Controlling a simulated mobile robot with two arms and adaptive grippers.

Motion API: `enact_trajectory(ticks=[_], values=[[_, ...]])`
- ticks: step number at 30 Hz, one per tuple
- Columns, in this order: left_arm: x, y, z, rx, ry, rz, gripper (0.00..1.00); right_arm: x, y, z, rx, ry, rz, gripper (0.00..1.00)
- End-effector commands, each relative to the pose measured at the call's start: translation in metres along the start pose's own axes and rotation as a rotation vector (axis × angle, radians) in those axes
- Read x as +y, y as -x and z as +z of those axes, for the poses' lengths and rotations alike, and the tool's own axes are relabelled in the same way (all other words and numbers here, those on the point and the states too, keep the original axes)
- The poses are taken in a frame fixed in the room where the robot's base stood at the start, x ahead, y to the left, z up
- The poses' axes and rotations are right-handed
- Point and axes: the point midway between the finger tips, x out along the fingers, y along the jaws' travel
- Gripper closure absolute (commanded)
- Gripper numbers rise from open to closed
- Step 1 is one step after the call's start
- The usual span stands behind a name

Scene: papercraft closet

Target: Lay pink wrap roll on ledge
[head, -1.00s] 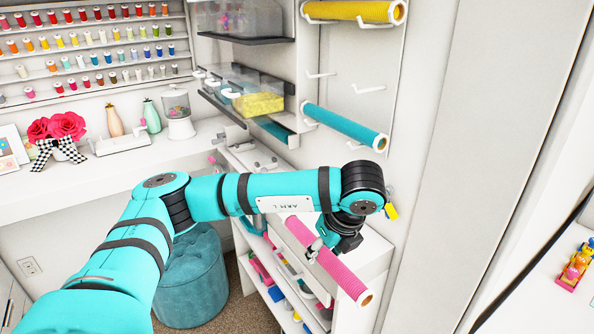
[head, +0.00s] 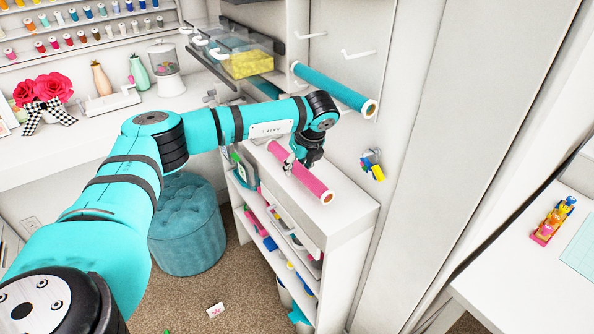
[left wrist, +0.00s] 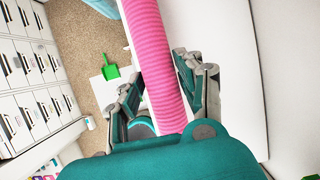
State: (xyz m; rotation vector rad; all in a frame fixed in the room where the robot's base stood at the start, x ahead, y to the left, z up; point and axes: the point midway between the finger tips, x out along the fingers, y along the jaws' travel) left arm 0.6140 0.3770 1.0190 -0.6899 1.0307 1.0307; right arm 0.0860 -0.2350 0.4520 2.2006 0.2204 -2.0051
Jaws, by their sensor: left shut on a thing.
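The pink wrap roll (head: 315,186) is a long ribbed tube with an open brown end toward me. My left gripper (head: 290,165) is shut on it near its far part. The roll is over the white ledge (head: 347,210), the top of a low shelf unit; I cannot tell whether it touches. In the left wrist view the pink roll (left wrist: 158,50) runs between the two fingers of the left gripper (left wrist: 163,90). My right gripper is not in view.
A teal roll (head: 335,88) lies on wall hooks above the ledge, with empty hooks (head: 358,54) higher up. Small colourful items (head: 372,165) hang on the wall at right. A teal pouf (head: 187,225) stands left of the shelf unit. The ledge's near right part is bare.

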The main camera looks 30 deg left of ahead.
Motion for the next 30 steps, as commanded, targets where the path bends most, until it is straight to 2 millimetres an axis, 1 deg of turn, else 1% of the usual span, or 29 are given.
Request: enact_trajectory(ticks=[1, 3, 7, 14, 15, 19, 27, 30], values=[[0.001, -0.004, -0.002, 0.001, -0.003, 0.006, 0.97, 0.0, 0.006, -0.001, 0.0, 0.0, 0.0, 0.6], [0.002, -0.013, -0.006, 0.002, -0.002, 0.006, 0.97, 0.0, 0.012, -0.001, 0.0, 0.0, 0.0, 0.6], [0.001, -0.027, -0.012, 0.002, -0.001, 0.004, 0.97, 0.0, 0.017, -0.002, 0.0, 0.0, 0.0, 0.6], [0.001, -0.031, -0.014, 0.002, -0.001, 0.003, 0.97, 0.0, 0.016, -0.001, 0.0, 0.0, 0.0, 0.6], [0.001, -0.031, -0.014, 0.002, -0.001, 0.003, 0.58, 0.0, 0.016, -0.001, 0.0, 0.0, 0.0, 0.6], [0.001, -0.031, -0.014, 0.002, 0.0, 0.003, 0.41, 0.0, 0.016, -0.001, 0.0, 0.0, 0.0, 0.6], [0.001, -0.03, -0.013, 0.001, 0.0, 0.002, 0.4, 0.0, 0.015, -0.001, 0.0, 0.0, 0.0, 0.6], [0.0, -0.025, -0.014, 0.002, 0.001, 0.0, 0.4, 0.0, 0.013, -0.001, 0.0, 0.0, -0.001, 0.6]])
